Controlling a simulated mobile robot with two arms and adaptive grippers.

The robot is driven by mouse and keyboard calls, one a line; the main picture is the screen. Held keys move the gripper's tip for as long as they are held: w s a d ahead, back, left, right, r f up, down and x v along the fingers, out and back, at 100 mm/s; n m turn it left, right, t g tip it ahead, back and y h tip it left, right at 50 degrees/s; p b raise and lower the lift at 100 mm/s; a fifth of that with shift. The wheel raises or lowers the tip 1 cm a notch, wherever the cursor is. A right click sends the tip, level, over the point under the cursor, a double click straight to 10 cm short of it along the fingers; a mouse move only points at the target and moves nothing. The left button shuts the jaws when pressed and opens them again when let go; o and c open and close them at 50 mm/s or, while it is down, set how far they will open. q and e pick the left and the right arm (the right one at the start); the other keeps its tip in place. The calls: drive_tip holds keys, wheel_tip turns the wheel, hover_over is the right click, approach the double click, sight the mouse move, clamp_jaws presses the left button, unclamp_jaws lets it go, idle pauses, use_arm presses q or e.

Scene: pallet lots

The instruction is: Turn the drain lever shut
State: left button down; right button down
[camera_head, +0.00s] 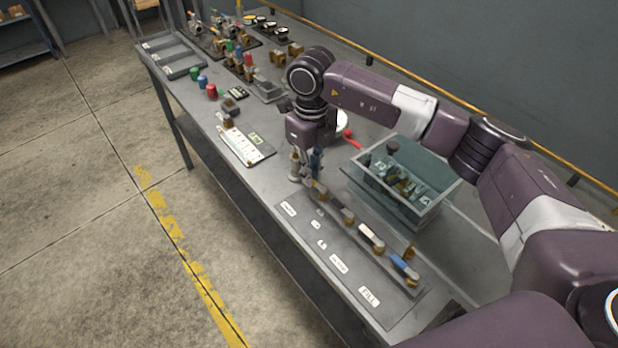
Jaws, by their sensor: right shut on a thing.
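A row of valves on a pipe runs along the grey labelled panel (352,283) at the bench's front. A blue lever (404,267) sits at the near end, by the label FILL (370,297). A white lever (371,238) and a dark lever (347,215) follow further back. My right gripper (306,172) reaches down at the far end of the row. It is shut on the lever there, which I take to be the drain lever; the fingers mostly hide it. The far label (288,209) is too small to read. My left gripper is not in view.
A clear-walled tank (405,185) stands right behind the valves. A red handle (352,140) sticks out behind my gripper. A white card (240,147), coloured cylinders (211,91) and several fittings stand further back. The floor on the left is clear.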

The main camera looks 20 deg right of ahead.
drive_tip(key=shift+w+d+m, duration=0.1)
drive_tip(key=shift+d+m, duration=0.15)
drive_tip(key=shift+m, duration=0.35)
drive_tip(key=shift+r, duration=0.1)
drive_tip(key=c, duration=2)
unclamp_jaws()
wheel_tip(320, 180, up, 12)
